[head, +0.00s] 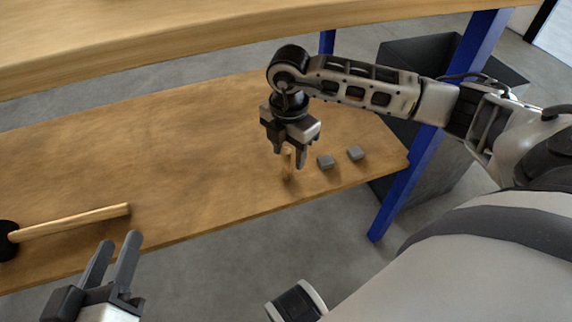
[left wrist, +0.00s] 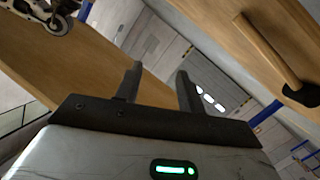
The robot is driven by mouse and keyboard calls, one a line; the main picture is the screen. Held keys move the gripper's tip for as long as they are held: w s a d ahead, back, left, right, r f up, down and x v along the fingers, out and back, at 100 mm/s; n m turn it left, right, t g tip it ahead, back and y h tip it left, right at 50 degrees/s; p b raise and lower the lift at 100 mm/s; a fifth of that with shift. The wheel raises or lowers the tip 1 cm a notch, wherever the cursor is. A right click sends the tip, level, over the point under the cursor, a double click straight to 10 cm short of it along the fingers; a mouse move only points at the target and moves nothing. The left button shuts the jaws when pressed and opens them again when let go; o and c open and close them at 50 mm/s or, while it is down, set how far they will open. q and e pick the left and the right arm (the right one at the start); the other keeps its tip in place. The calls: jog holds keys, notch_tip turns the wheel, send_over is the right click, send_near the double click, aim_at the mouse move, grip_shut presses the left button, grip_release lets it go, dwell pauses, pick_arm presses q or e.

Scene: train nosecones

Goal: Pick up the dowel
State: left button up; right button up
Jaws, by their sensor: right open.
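The dowel (head: 288,165) is a short, light wooden peg, roughly upright near the front edge of the lower wooden shelf. My right gripper (head: 287,157) points down over it, with its fingers apart and the dowel's top showing between or just behind them. I cannot tell whether either finger touches it. My left gripper (head: 120,240) is at the lower left, in front of the shelf edge. Its two fingers are apart and empty, as the left wrist view (left wrist: 158,78) also shows. The dowel is not visible in the left wrist view.
Two small grey blocks (head: 325,161) (head: 355,153) lie right of the dowel. A black-headed mallet (head: 75,222) with a wooden handle lies on the shelf's left. An upper wooden shelf (head: 200,32) overhangs the back. A blue post (head: 405,185) and a dark bin (head: 505,75) stand right.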

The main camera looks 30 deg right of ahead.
aim_at(286, 164)
jog(key=f, duration=0.1)
jog(key=f+b, duration=0.2)
jog(key=f, duration=0.1)
jog(key=shift+w+a+f, duration=0.1)
jog(key=shift+w+a, duration=0.05)
jog(key=shift+a, duration=0.1)
jog(key=shift+f, duration=0.35)
pick_arm(q)
jog(key=shift+d+r+n+t+h, duration=0.25)
jog(key=shift+r+n+t+h, duration=0.05)
jog(key=shift+r+n+h, duration=0.15)
pick_arm(e)
jog(key=shift+r, duration=0.1)
grip_shut()
